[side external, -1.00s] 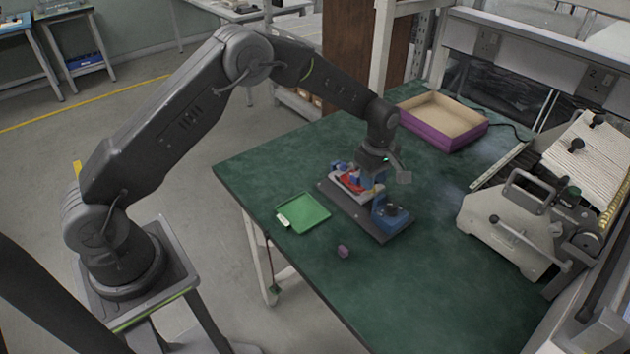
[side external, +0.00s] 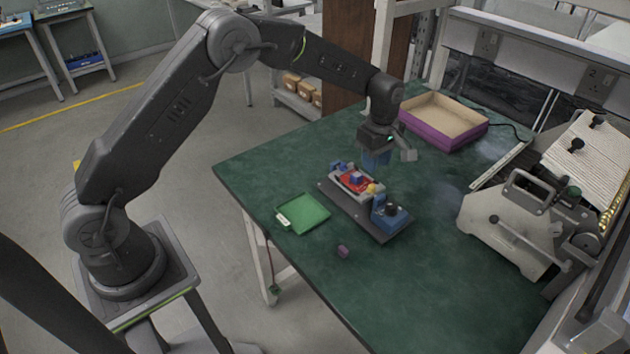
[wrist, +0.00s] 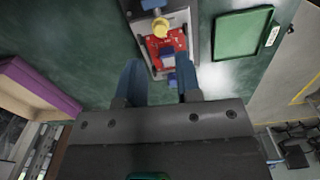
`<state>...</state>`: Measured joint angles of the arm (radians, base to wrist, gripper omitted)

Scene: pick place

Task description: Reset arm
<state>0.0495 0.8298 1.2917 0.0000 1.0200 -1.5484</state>
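My gripper (side external: 376,160) is raised above the green table, over the far end of a dark fixture plate (side external: 346,211). In the wrist view the two blue fingers of my gripper (wrist: 160,82) stand apart with nothing held between them. Below is a red part (side external: 354,184) in a grey holder on the plate, with a small blue-purple block on top. The red part also shows in the wrist view (wrist: 165,45), beyond the fingertips. A yellow round piece (wrist: 160,27) sits at one end of the holder.
A green tray (side external: 318,217) lies left of the plate. A small purple block (side external: 342,251) lies on the table. A blue clamp (side external: 390,214) stands at the plate's near end. A purple-sided box (side external: 477,138) is at the back, and a grey machine (side external: 500,222) at the right.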

